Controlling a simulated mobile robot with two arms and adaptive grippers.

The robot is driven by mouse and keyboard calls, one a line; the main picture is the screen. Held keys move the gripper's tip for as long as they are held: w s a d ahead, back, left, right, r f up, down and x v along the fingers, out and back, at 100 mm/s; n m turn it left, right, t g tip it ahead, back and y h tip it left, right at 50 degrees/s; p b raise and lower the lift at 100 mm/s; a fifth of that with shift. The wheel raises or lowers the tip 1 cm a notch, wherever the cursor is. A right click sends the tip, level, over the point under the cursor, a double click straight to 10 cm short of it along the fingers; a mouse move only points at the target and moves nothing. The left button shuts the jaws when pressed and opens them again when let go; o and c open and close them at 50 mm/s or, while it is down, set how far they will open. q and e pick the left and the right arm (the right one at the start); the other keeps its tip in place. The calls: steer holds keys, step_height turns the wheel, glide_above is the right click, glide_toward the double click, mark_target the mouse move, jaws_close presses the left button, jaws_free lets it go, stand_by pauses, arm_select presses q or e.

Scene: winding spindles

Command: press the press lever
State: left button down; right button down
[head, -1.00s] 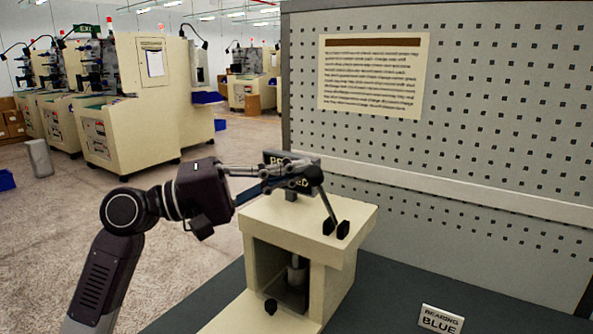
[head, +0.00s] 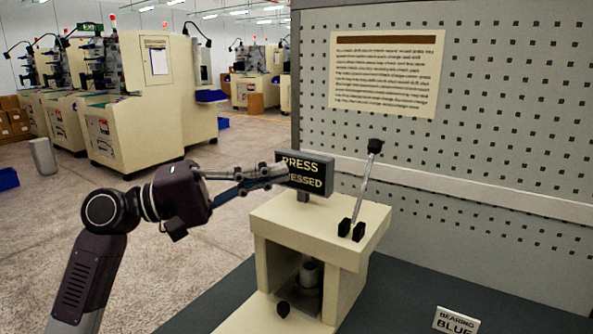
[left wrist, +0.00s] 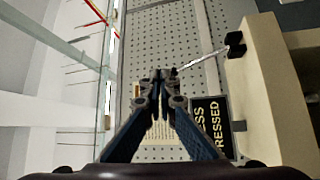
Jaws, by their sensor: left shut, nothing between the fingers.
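The press (head: 335,222) is a cream box on the dark bench. Its lever (head: 363,190), a thin metal rod with a black knob, rises from two black brackets on top and leans up to the right. My left gripper (head: 284,172) is shut and empty, to the left of the lever and apart from it in the head view. Its fingertips overlap a dark sign (head: 316,168) reading "PRESS" and partly hidden "...ESSED". In the left wrist view the rod (left wrist: 203,58) runs toward the shut fingertips (left wrist: 160,78), where its knob end is unclear. My right gripper is not in view.
A perforated grey panel (head: 500,115) with a paper notice (head: 387,72) stands behind the bench. A "BEARING BLUE" card (head: 457,321) stands at the front right.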

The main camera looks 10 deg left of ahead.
arm_select(q)
steer(key=shift+s+a+f, duration=0.1)
steer(key=shift+a+f, duration=0.2)
steer(key=shift+a, duration=0.25)
steer(key=shift+a+f, duration=0.3)
steer(key=shift+a, duration=0.25)
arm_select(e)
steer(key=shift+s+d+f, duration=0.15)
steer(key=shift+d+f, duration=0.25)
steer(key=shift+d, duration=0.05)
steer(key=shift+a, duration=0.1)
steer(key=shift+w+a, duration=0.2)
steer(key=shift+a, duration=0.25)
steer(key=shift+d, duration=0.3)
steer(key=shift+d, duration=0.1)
